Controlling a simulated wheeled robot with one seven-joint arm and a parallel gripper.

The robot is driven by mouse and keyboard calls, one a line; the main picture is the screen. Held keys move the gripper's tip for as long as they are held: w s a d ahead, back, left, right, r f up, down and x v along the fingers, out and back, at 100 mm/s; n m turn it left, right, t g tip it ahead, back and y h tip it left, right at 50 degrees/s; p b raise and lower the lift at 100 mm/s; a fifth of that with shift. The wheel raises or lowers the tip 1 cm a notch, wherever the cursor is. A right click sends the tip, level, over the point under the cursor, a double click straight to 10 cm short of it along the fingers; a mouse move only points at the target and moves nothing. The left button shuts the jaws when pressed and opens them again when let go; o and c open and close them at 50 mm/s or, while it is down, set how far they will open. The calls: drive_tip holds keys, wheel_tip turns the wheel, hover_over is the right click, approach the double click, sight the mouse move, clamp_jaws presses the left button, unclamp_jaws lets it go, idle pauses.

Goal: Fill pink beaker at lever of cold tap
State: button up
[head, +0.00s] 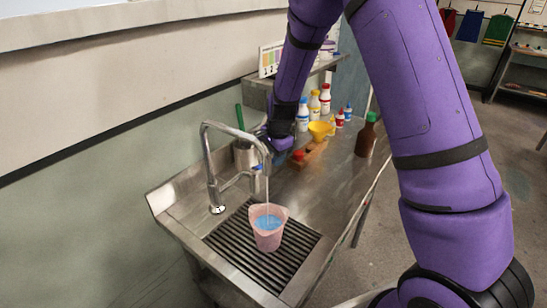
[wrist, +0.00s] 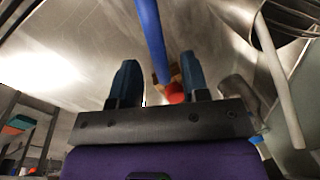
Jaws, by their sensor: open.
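The pink beaker (head: 268,238) stands upright on the drain grate below the tap spout, with blue-looking liquid inside. A thin pale stream (head: 267,192) runs from the spout into it. The steel tap (head: 211,165) has a small blue lever end (head: 257,168) near the spout. My gripper (head: 277,140) is behind the spout and above the counter, partly hidden by my arm. In the wrist view my gripper (wrist: 159,80) is open, its fingers apart. A blue bar (wrist: 150,35) reaches between them from above; I cannot tell whether it touches them. The beaker is outside the wrist view.
A steel pot (head: 245,155) with a green handle stands behind the tap. A red-capped item (head: 298,155), a yellow funnel (head: 320,130), several bottles and a brown bottle (head: 366,136) stand on the counter. The grate (head: 225,240) around the beaker is clear.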

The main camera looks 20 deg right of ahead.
drive_tip(key=shift+w+f, duration=0.1)
drive_tip(key=shift+f, duration=0.35)
clamp_jaws()
drive_tip(key=shift+w+a+n, duration=0.25)
drive_tip(key=shift+w+n, duration=0.35)
drive_tip(key=shift+n, duration=0.4)
unclamp_jaws()
wheel_tip(320, 180, up, 11)
drive_tip(key=s+d, duration=0.1)
drive_tip(key=s, duration=0.1)
drive_tip(key=shift+f, duration=0.2)
